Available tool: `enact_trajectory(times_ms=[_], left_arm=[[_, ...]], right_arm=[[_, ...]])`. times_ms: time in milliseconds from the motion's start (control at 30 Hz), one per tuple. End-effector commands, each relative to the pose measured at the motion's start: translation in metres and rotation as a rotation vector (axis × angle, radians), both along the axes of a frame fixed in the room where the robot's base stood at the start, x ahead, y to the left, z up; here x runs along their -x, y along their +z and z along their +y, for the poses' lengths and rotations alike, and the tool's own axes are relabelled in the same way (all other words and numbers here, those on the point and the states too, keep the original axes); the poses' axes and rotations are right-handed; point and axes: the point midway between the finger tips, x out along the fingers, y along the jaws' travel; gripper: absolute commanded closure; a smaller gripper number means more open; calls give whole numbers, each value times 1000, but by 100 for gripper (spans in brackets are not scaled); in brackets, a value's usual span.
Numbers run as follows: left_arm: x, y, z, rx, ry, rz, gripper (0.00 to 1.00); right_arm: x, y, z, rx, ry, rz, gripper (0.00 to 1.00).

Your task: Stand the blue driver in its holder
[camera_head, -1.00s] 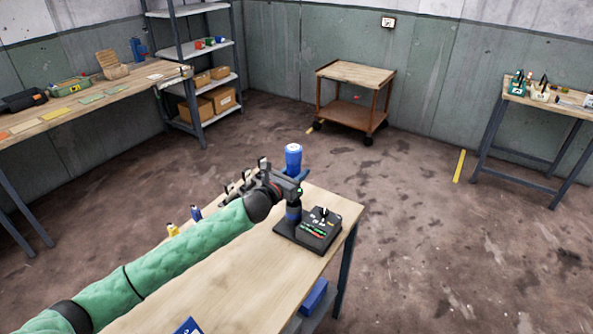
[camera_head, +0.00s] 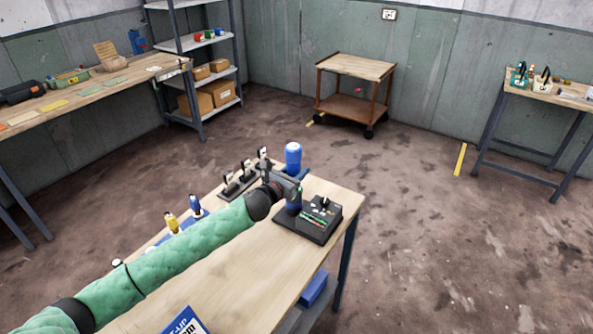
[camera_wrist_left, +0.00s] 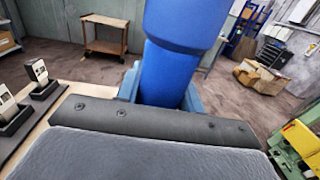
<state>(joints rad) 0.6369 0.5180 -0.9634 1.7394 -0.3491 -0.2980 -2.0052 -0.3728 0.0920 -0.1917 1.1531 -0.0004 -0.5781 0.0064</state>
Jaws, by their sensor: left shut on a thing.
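The blue driver (camera_head: 293,157) stands roughly upright in my left gripper (camera_head: 289,186). Its thick blue handle (camera_wrist_left: 180,55) fills the middle of the left wrist view, between the blue fingers. My left gripper is shut on it. A dark blue lower part (camera_head: 293,207) shows under the gripper at the block's left side. I cannot tell how deep the driver's lower end sits there. My right gripper is not in view.
A yellow-handled tool (camera_head: 171,222) and a smaller blue-handled tool (camera_head: 195,205) stand behind my left forearm. Dark stands with pale tags (camera_head: 240,178) line the bench's far edge. A cart (camera_head: 357,68) stands far off.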

Motion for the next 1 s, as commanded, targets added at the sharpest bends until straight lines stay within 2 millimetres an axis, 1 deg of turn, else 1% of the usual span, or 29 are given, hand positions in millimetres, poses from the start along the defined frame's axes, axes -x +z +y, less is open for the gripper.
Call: enact_trajectory(times_ms=[200,733,767,800,867,1000], left_arm=[[0,2,0,0,0,-2,92],[0,-2,0,0,0,-2,92],[0,-2,0,0,0,-2,57],[0,-2,0,0,0,-2,49],[0,-2,0,0,0,-1,37],[0,-3,0,1,0,-1,37]], right_arm=[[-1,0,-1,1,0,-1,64],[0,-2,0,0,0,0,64],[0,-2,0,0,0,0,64],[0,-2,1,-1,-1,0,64],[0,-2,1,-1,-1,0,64],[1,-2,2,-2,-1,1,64]])
